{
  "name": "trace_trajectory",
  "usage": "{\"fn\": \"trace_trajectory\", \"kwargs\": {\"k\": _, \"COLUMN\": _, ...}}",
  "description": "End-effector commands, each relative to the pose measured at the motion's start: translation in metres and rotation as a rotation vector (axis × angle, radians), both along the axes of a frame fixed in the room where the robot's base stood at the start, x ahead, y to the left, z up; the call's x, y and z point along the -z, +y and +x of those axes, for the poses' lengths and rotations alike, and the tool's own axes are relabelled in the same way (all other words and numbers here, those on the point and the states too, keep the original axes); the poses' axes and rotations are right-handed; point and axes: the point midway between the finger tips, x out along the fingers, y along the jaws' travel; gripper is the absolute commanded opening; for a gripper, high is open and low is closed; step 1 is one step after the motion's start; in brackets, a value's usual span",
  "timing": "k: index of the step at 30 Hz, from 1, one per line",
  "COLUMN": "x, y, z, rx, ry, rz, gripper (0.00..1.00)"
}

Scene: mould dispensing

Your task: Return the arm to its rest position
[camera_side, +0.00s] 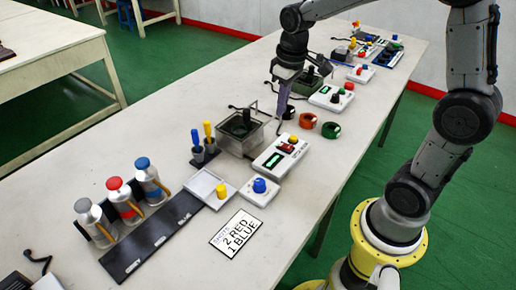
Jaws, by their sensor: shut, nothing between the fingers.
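My arm reaches over the long white table (120,190) from its yellow base at the right. My gripper (281,114) hangs down over the middle of the table, shut and empty. It is between a metal box (252,142) with a dark container in it and a row of small rings. I cannot tell how far its tips are above the table. Grey, red and blue capped bottles (98,222) stand upright along a black labelled strip (150,240) at the left. A card (236,233) reading "2 RED 1 BLUE" lies flat near the front edge.
A white device (272,161) with red and yellow parts and a blue-knobbed box (259,191) stand nearer. Blue and yellow handled tools (208,135) stand left. More devices crowd the far end.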

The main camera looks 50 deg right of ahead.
Motion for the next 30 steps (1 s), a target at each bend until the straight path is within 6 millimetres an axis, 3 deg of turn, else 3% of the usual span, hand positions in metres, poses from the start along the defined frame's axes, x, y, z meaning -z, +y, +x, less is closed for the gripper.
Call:
{"fn": "trace_trajectory", "kwargs": {"k": 1, "x": -0.021, "y": 0.01, "z": -0.009, "rx": -0.02, "ry": -0.053, "rz": -0.009, "gripper": 0.0}}
{"fn": "trace_trajectory", "kwargs": {"k": 3, "x": -0.044, "y": 0.022, "z": -0.027, "rx": -0.04, "ry": -0.117, "rz": -0.017, "gripper": 0.0}}
{"fn": "trace_trajectory", "kwargs": {"k": 6, "x": -0.069, "y": 0.037, "z": -0.057, "rx": -0.054, "ry": -0.201, "rz": -0.021, "gripper": 0.0}}
{"fn": "trace_trajectory", "kwargs": {"k": 10, "x": -0.087, "y": 0.053, "z": -0.102, "rx": -0.06, "ry": -0.3, "rz": -0.015, "gripper": 0.0}}
{"fn": "trace_trajectory", "kwargs": {"k": 14, "x": -0.087, "y": 0.062, "z": -0.143, "rx": -0.047, "ry": -0.372, "rz": 0.001, "gripper": 0.0}}
{"fn": "trace_trajectory", "kwargs": {"k": 18, "x": -0.073, "y": 0.066, "z": -0.173, "rx": -0.014, "ry": -0.4, "rz": 0.022, "gripper": 0.0}}
{"fn": "trace_trajectory", "kwargs": {"k": 22, "x": -0.057, "y": 0.066, "z": -0.184, "rx": 0.029, "ry": -0.366, "rz": 0.035, "gripper": 0.0}}
{"fn": "trace_trajectory", "kwargs": {"k": 30, "x": -0.057, "y": 0.066, "z": -0.183, "rx": 0.035, "ry": -0.366, "rz": 0.036, "gripper": 0.0}}
